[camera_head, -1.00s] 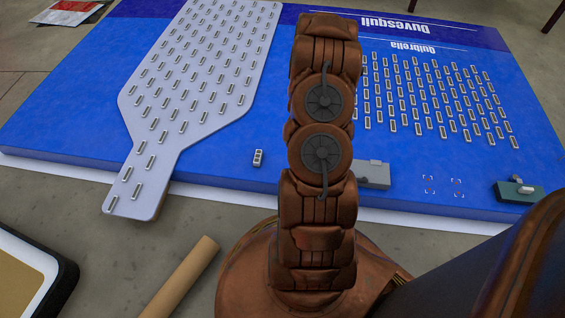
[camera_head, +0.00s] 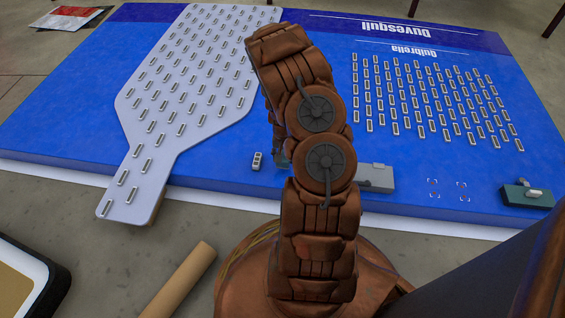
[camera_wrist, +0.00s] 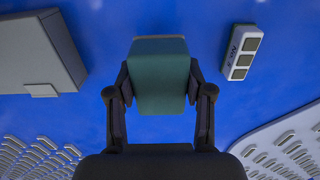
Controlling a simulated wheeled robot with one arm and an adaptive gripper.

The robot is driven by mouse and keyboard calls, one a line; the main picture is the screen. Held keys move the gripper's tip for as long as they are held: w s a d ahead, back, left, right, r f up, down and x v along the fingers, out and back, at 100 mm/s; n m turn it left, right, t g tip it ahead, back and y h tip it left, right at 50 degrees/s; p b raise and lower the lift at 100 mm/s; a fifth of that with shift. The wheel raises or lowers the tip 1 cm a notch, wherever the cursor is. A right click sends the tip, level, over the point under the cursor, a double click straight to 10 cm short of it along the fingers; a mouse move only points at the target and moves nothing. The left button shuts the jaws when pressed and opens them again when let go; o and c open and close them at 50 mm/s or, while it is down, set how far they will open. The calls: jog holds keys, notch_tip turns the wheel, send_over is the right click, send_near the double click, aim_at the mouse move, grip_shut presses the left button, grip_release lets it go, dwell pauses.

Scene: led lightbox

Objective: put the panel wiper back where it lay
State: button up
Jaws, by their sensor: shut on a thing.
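I take this block (camera_wrist: 161,72) to be the wiper. The gripper is shut on it. It is over the blue sign panel (camera_wrist: 155,15), between a grey box and a small module. I cannot tell whether it touches the panel.
The grey box (camera_head: 376,178) lies right of my arm. The small three-cell module (camera_head: 257,161) lies to the left, near the pale paddle-shaped board (camera_head: 180,110). A cardboard tube (camera_head: 180,280) lies in front.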

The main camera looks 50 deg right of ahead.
aim_at(283, 161)
jog(key=shift+w+f, duration=0.1)
jog(key=shift+w, duration=0.2)
jog(key=shift+f+b, duration=1.2)
jog(key=shift+f, duration=0.55)
jog(key=shift+f, duration=0.1)
jog(key=o, duration=1)
